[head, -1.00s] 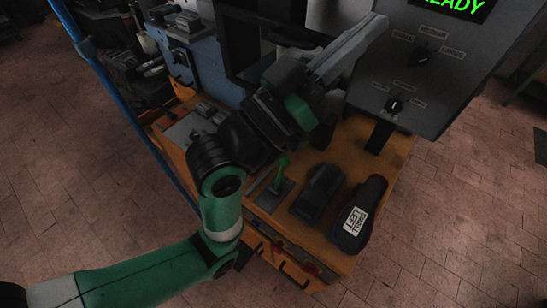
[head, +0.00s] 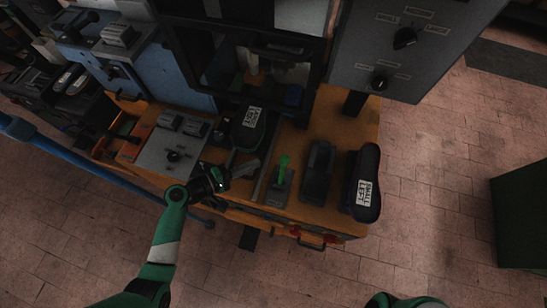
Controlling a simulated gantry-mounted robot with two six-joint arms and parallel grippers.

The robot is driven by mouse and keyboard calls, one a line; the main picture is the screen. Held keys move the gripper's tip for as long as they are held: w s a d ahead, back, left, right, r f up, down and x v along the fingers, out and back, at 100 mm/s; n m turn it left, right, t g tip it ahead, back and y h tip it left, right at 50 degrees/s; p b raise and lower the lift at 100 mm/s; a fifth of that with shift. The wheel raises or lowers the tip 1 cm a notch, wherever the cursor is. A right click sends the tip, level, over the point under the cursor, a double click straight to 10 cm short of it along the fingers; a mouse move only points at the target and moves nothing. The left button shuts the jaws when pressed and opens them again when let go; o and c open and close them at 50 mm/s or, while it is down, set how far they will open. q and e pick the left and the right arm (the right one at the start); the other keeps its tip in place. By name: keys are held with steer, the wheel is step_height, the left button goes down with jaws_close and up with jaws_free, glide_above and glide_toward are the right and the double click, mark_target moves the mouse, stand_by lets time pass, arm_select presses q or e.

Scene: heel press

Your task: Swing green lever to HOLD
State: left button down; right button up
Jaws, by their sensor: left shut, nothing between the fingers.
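The green lever (head: 283,168) stands upright in a slotted dark plate on the orange bench, near its front edge. My left gripper (head: 250,168) is just left of the lever, shut and empty, its grey fingers pointing right toward it. A small gap seems to lie between the fingertips and the lever's plate. Any HOLD marking is too small to read. My right gripper is out of view; only a green part of my own arm shows at the bottom edge.
A black block (head: 318,172) and a dark piece labelled SMALL LEFT (head: 367,185) stand right of the lever. Another labelled dark piece (head: 252,125) lies behind my left gripper. A grey switch box (head: 172,150) is to the left. A knob panel (head: 400,50) overhangs the back right.

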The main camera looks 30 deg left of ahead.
mark_target(282, 171)
arm_select(q)
steer(key=shift+f+b+x, duration=0.2)
steer(key=shift+b+x, duration=0.6)
steer(key=shift+b, duration=0.4)
steer(key=shift+f+b+x, duration=0.15)
steer(key=shift+b+x, duration=0.6)
steer(key=shift+b, duration=0.45)
steer(key=x, duration=0.7)
steer(key=shift+w+d+r+b, duration=0.15)
steer(key=shift+r+b, duration=0.1)
steer(key=shift+b, duration=0.15)
steer(key=s, duration=0.1)
steer(key=s+d+r+p, duration=0.1)
steer(key=s+p, duration=0.1)
steer(key=shift+s+d+r, duration=0.2)
steer(key=shift+s+r, duration=0.15)
